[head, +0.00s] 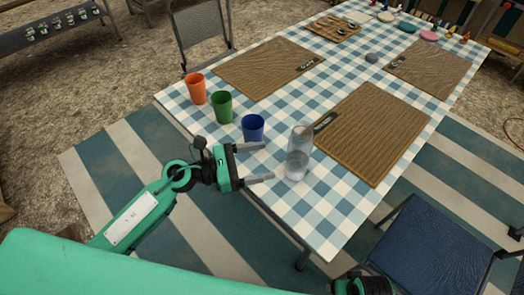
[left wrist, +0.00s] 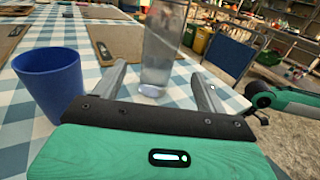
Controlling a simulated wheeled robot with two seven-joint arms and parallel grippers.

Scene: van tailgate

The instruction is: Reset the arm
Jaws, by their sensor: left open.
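My left arm reaches in from the left in the head view. Its gripper (head: 262,163) is open and empty at the near left edge of the table. In the left wrist view its two fingers (left wrist: 160,88) are spread, with a clear bottle (left wrist: 163,45) standing upright beyond them. In the head view the bottle (head: 298,152) stands just right of the fingertips, apart from them. A blue cup (head: 253,128) stands just behind the gripper. My right arm shows only as a dark piece at the bottom edge of the head view; its jaws are not visible.
A green cup (head: 222,107) and an orange cup (head: 196,88) stand along the left edge of the checked table (head: 310,215). Brown placemats (head: 370,140) lie on it. A blue chair (head: 430,250) is at lower right, a grey chair (head: 200,35) at the back left.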

